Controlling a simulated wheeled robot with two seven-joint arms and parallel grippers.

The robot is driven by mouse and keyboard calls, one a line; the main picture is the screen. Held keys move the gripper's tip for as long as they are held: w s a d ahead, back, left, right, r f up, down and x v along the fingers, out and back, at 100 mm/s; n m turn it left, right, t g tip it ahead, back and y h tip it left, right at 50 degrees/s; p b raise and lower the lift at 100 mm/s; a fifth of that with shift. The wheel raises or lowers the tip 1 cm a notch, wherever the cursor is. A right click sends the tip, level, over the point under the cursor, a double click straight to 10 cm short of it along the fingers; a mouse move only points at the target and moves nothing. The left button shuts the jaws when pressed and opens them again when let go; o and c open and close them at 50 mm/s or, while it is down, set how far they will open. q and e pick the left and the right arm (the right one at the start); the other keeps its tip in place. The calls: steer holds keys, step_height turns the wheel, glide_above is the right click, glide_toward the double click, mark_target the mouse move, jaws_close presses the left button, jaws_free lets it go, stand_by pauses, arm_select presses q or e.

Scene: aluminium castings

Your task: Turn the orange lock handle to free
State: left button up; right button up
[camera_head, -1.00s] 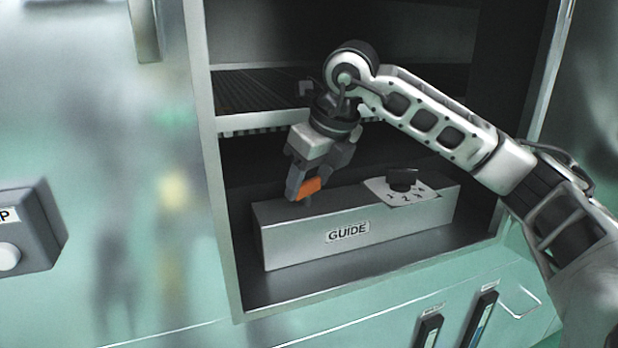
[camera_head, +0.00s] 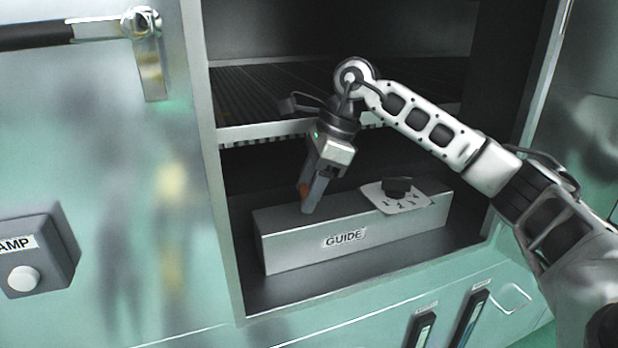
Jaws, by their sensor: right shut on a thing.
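The orange lock handle (camera_head: 304,188) is on top of the left part of the grey box labelled GUIDE (camera_head: 290,248). Only a small orange patch shows, beside and behind my right gripper's fingers. My right gripper (camera_head: 309,200) points down at the box top and is shut on the orange handle. The fingers hide most of the handle and its mount. My left gripper is not in view.
A black knob (camera_head: 397,187) on a numbered white plate (camera_head: 410,204) sits at the right of the box top. A ribbed shelf (camera_head: 250,130) is above, with cabinet walls around. A grey button box (camera_head: 40,255) is at far left.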

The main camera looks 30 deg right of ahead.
steer(key=shift+w+r+n+g+p, duration=0.15)
steer(key=shift+n+g+p, duration=0.3)
steer(key=shift+n, duration=0.75)
steer(key=o, duration=1)
steer(key=p+v, duration=0.2)
steer(key=v, duration=1.4)
steer(key=shift+d+p, duration=0.2)
steer(key=shift+p, duration=0.1)
